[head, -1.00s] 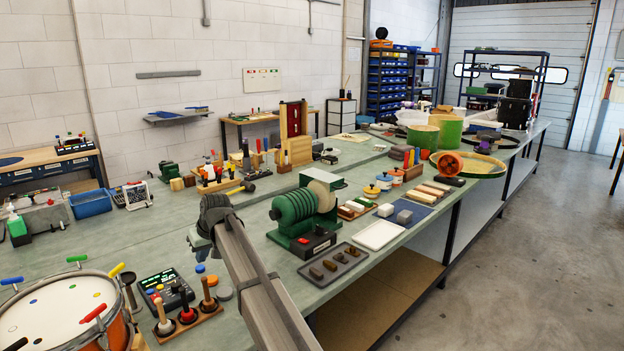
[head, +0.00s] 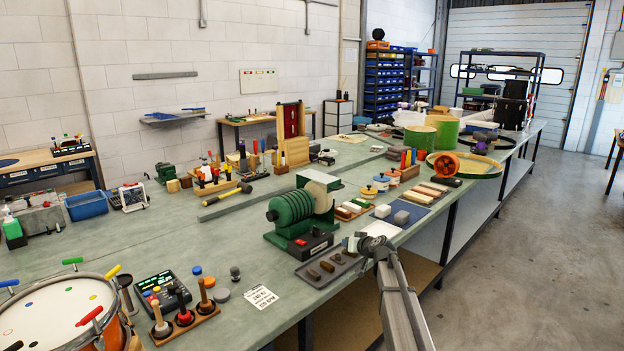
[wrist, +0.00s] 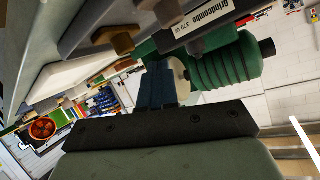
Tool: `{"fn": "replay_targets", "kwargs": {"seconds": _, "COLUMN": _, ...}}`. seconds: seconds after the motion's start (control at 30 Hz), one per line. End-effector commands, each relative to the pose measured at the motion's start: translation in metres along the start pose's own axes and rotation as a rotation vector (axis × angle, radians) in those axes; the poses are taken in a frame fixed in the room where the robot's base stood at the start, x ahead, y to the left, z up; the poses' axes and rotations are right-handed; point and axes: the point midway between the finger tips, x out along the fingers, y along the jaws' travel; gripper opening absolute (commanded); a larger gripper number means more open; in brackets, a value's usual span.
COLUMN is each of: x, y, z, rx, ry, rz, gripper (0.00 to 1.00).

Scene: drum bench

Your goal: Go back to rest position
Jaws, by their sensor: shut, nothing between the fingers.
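My gripper (wrist: 160,82) shows in the wrist view with its dark fingers together and nothing between them. In the head view my arm reaches up from the lower right, and its end (head: 374,246) is over the front edge of the bench, beside the dark tray. The fingers are too small to make out there. The green grinder (head: 296,212) stands just left of and behind the arm's end; it also fills the top of the wrist view (wrist: 222,68), apart from my fingers.
The dark tray (head: 351,261) with brown pieces lies close to my arm. The drum (head: 60,318), a mallet rack (head: 190,328) and a printed card (head: 262,297) are on the left. The floor (head: 530,270) at right is clear.

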Motion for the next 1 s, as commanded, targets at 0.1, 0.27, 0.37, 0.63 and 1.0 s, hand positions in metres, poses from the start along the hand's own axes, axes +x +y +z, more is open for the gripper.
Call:
{"fn": "replay_targets", "kwargs": {"seconds": 0.1, "x": -0.022, "y": 0.058, "z": 0.003, "rx": 0.037, "ry": 0.070, "rz": 0.071, "gripper": 0.00}}
{"fn": "replay_targets", "kwargs": {"seconds": 0.27, "x": -0.047, "y": 0.115, "z": 0.021, "rx": 0.080, "ry": 0.122, "rz": 0.149, "gripper": 0.00}}
{"fn": "replay_targets", "kwargs": {"seconds": 0.37, "x": -0.054, "y": 0.132, "z": 0.052, "rx": 0.102, "ry": 0.105, "rz": 0.174, "gripper": 0.00}}
{"fn": "replay_targets", "kwargs": {"seconds": 0.63, "x": -0.050, "y": 0.117, "z": 0.167, "rx": 0.145, "ry": -0.070, "rz": 0.157, "gripper": 0.00}}
{"fn": "replay_targets", "kwargs": {"seconds": 1.0, "x": -0.076, "y": 0.062, "z": 0.382, "rx": 0.221, "ry": -0.464, "rz": 0.127, "gripper": 0.00}}
